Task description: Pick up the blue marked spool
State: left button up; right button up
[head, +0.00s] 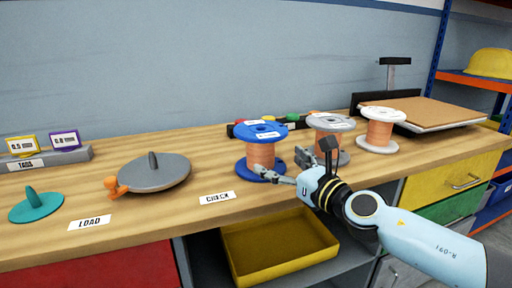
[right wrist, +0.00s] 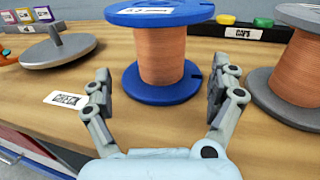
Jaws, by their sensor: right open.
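The blue spool (head: 261,149) stands upright on the bench, wound with copper wire, with a white label on its top flange. It also shows close up in the right wrist view (right wrist: 162,95). My right gripper (head: 283,168) is open, its fingers pointing at the spool from the front right. In the right wrist view its fingertips (right wrist: 160,88) are on either side of the spool's lower part, apart from the copper winding. The spool is not held. My left gripper is not in view.
A grey spool (head: 332,124) stands close right of the blue one, partly behind my gripper; a white spool (head: 380,130) is farther right. A grey disc with a post (head: 155,172) and a teal disc (head: 37,206) lie left.

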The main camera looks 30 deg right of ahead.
aim_at(269, 155)
jog(key=w, duration=0.2)
jog(key=shift+w+r, duration=0.1)
jog(key=shift+w, duration=0.55)
jog(key=w, duration=0.5)
jog(key=shift+r, duration=0.1)
jog(key=shift+c, duration=0.2)
jog(key=c, duration=1.7)
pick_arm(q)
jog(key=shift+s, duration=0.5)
pick_arm(e)
jog(key=shift+r, duration=0.1)
jog(key=shift+c, duration=0.2)
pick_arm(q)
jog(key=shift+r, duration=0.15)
